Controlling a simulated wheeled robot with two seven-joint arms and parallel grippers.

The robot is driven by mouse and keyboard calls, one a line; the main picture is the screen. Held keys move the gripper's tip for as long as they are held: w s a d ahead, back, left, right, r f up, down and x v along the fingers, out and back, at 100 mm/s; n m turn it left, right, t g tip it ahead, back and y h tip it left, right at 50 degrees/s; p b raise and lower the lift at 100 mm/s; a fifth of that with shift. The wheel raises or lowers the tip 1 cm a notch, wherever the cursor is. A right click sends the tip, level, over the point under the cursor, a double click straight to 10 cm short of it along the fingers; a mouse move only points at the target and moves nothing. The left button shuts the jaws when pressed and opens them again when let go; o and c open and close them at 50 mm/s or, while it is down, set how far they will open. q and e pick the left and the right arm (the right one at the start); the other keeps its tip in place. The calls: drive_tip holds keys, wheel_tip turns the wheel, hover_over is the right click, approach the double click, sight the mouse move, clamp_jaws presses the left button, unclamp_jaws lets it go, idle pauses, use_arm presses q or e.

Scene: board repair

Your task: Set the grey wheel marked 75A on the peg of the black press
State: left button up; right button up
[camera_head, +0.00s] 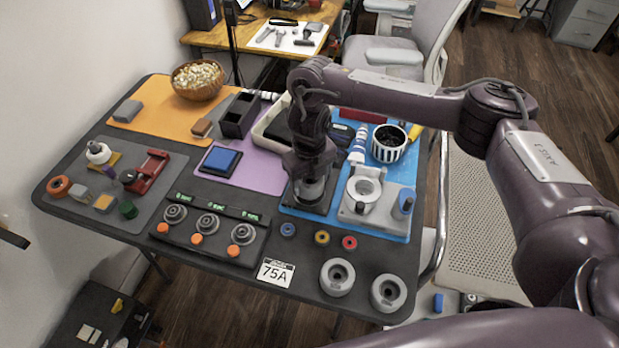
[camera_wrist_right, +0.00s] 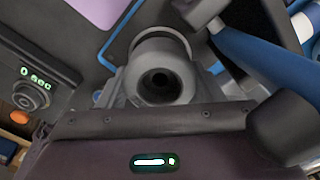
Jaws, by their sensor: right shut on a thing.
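My right gripper (camera_head: 312,172) points down over the black press (camera_head: 322,205) on the blue mat. It is shut on a grey wheel (camera_head: 313,189), which is low over the press base and partly hidden by the fingers. In the right wrist view, a grey round part with a dark central hole (camera_wrist_right: 160,86) sits just beyond the gripper body. The peg is hidden, and I cannot tell whether the wheel touches it. No marking is readable on the held wheel. A white card reading 75A (camera_head: 275,272) lies at the table's front edge.
A grey fixture (camera_head: 352,208) stands right of the press. Two more grey wheels (camera_head: 337,277) (camera_head: 389,292) lie at the front right. Several small coloured rings, including a blue one (camera_head: 288,230), lie before the mat. A striped cup (camera_head: 389,143) stands behind.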

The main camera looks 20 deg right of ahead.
drive_tip(key=shift+f+b, duration=0.6)
drive_tip(key=shift+f, duration=0.3)
idle(0.9)
drive_tip(key=o, duration=1.5)
drive_tip(key=shift+c, duration=0.2)
drive_tip(key=shift+r, duration=0.1)
drive_tip(key=shift+w+d+r+p, duration=0.1)
drive_tip(key=shift+d+r+p, duration=0.1)
drive_tip(key=shift+r+p, duration=1.3)
drive_tip(key=r+p, duration=0.2)
drive_tip(key=r, duration=0.1)
drive_tip(key=shift+a+r+p, duration=0.1)
drive_tip(key=shift+a+p, duration=0.1)
drive_tip(key=shift+p, duration=0.1)
drive_tip(key=shift+w+a+r+p, duration=0.1)
drive_tip(key=shift+a+r+p, duration=0.05)
drive_tip(key=shift+r+p, duration=0.4)
